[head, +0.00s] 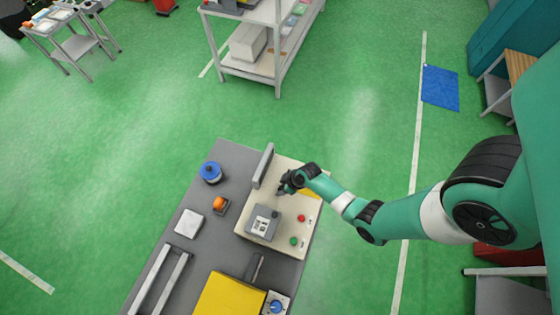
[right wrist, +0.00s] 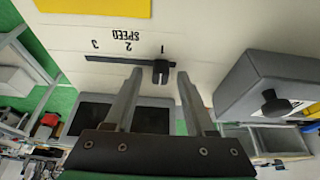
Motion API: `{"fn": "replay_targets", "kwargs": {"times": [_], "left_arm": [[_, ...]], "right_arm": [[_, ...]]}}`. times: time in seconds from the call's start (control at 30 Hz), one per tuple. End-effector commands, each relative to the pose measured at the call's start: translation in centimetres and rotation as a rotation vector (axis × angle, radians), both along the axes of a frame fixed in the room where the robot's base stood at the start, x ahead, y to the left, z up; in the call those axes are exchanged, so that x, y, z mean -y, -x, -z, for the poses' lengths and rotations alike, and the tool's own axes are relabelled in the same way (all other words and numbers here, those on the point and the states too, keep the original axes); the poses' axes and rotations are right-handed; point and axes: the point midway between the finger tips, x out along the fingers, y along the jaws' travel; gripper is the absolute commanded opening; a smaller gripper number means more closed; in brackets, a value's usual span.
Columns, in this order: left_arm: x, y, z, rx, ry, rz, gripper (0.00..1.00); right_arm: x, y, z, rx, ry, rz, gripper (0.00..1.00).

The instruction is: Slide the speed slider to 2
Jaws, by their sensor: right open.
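The speed slider's black knob (right wrist: 161,70) stands in a dark slot (right wrist: 112,60) on a cream panel (head: 258,195). In the right wrist view the word SPEED and the digits 1, 2 and 3 appear upside down beside the slot. The knob is at the 1 end, the right end there; the 2 mark (right wrist: 128,47) is to its left. My right gripper (head: 283,188) is open over the panel. In the right wrist view its fingertips (right wrist: 160,77) appear on either side of the knob, with visible gaps; contact cannot be seen. The knob is too small to tell in the head view.
Red (head: 301,218) and green (head: 293,241) buttons are nearby. An upright grey plate (head: 263,165) stands at the panel's edge. A blue-topped object (head: 211,172) and an orange item (head: 219,203) sit left.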

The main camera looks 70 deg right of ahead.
Motion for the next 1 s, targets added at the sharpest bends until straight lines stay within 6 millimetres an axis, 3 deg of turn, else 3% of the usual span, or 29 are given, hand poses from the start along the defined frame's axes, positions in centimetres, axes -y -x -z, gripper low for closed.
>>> {"fn": "replay_targets", "kwargs": {"times": [0.1,0.4,1.0], "left_arm": [[0.0,0.02,-0.08,0.0,0.0,0.0,0.0],[0.0,0.0,-0.07,0.0,0.0,0.0,0.0],[0.0,0.0,-0.06,0.0,0.0,0.0,0.0]], "right_arm": [[0.0,-0.01,-0.08,0.0,0.0,0.0,0.55],[-0.02,-0.01,-0.07,0.0,0.0,0.0,0.01],[-0.03,0.01,-0.05,0.0,0.0,0.0,0.0]]}}
